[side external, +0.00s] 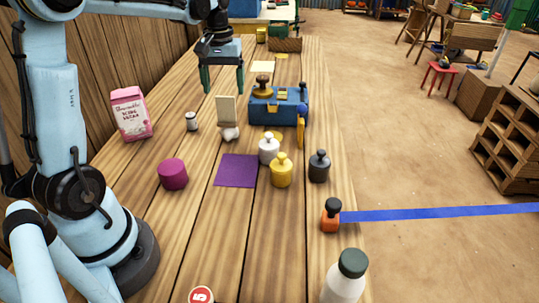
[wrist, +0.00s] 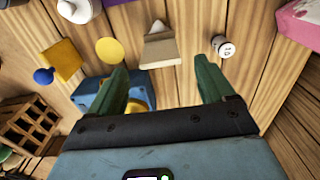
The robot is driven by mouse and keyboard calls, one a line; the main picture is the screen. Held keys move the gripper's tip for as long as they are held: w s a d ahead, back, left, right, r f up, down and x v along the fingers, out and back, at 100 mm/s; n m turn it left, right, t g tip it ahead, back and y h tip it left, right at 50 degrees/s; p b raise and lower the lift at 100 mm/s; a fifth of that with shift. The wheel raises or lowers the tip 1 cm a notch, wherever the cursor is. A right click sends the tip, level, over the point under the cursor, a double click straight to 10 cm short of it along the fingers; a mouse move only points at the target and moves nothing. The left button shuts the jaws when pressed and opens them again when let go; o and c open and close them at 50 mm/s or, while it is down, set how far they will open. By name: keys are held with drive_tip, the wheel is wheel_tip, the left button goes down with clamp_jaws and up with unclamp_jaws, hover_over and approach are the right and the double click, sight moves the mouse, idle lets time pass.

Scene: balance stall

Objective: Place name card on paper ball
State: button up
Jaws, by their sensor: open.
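A cream name card (side external: 226,108) stands upright on the wooden table, and a white lumpy paper ball (side external: 229,132) shows directly below it in the side view. I cannot tell whether the card rests on the ball or stands behind it. In the wrist view the card (wrist: 161,50) looks like a beige folded tent, with a small pale bit of something just beyond its top edge. My gripper (side external: 223,88) is open and empty, fingers pointing down, above and behind the card. In the wrist view the card lies ahead of and between the green fingers (wrist: 162,68).
A blue box (side external: 262,108) with brass parts stands right of the card. A small can (side external: 192,121) and pink carton (side external: 131,113) are left. White (side external: 268,150), yellow (side external: 281,172) and dark (side external: 319,168) weights, a purple cloth (side external: 236,171) and magenta cylinder (side external: 173,174) lie nearer.

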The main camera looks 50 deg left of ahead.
wheel_tip(320, 180, up, 3)
drive_tip(key=shift+r, duration=0.2)
drive_tip(key=s+d+f+m+t, duration=0.2)
drive_tip(key=s+d+m+t, duration=0.1)
drive_tip(key=d, duration=0.6)
drive_tip(key=s+d+f+m+t, duration=0.2)
drive_tip(key=s+d+m+t, duration=0.2)
drive_tip(key=d, duration=0.5)
drive_tip(key=shift+s+d+m, duration=0.2)
drive_tip(key=shift+s+m, duration=0.8)
drive_tip(key=shift+s, duration=0.15)
